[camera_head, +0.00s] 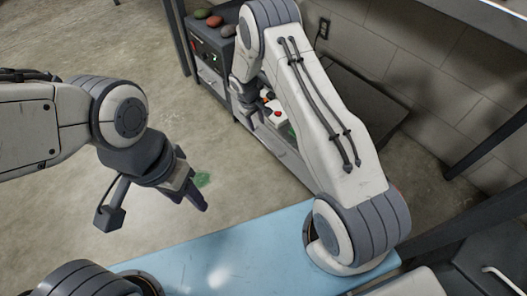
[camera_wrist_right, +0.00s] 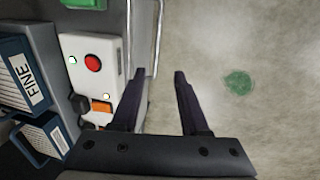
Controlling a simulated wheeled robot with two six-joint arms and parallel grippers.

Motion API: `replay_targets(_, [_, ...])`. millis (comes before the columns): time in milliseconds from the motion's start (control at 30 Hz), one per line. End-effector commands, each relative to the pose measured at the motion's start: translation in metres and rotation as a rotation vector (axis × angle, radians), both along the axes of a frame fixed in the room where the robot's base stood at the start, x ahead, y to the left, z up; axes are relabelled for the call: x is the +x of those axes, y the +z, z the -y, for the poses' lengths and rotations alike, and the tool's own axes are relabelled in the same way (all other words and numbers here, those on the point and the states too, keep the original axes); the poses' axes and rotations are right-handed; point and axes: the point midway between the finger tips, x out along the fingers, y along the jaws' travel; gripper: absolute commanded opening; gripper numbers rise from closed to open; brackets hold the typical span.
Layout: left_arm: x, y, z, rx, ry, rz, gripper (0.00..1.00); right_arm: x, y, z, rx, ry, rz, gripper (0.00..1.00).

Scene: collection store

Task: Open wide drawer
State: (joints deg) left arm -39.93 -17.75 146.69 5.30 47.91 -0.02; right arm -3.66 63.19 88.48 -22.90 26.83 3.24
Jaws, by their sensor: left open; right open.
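A grey cabinet with pale drawer fronts (camera_head: 289,157) stands against the back wall in the head view, partly hidden by my right arm. In the right wrist view a thin metal bar handle (camera_wrist_right: 157,32) runs along its front edge. My right gripper (camera_wrist_right: 159,74) is open, with its fingertips on either side of the line of this bar near its lower end; I cannot tell whether they touch it. My left gripper (camera_head: 197,196) is open and empty above the floor, away from the cabinet.
A white box with a red button (camera_wrist_right: 93,63), blue-and-white binders (camera_wrist_right: 27,75) and an orange item (camera_wrist_right: 101,107) are just behind the front edge. Several stones (camera_head: 215,20) lie on the cabinet's far part. A light blue surface (camera_head: 235,250) is in front.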

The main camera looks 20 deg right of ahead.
Motion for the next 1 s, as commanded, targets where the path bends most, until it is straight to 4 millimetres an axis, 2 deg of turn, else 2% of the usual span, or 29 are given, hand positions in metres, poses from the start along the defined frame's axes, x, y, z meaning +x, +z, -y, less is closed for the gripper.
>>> replay_targets(33, [0.0, -0.013, 0.0, -0.001, 0.0, 0.001, 0.5, 0.001, -0.023, 0.006, -0.002, -0.004, 0.0, 0.45])
replay_targets(333, [0.0, -0.029, 0.0, -0.001, 0.0, 0.001, 0.5, 0.004, -0.062, 0.018, -0.004, -0.009, -0.002, 0.45])
replay_targets(600, [0.0, -0.055, 0.0, -0.001, 0.0, 0.001, 0.5, 0.007, -0.113, 0.026, -0.004, -0.007, -0.003, 0.45])
replay_targets(800, [0.0, -0.066, 0.0, -0.001, 0.0, 0.001, 0.5, 0.009, -0.135, 0.031, -0.005, -0.008, -0.001, 0.45])
replay_targets(1000, [0.0, -0.067, 0.0, 0.0, 0.0, 0.0, 0.5, 0.009, -0.141, 0.032, -0.004, -0.008, -0.002, 0.45])
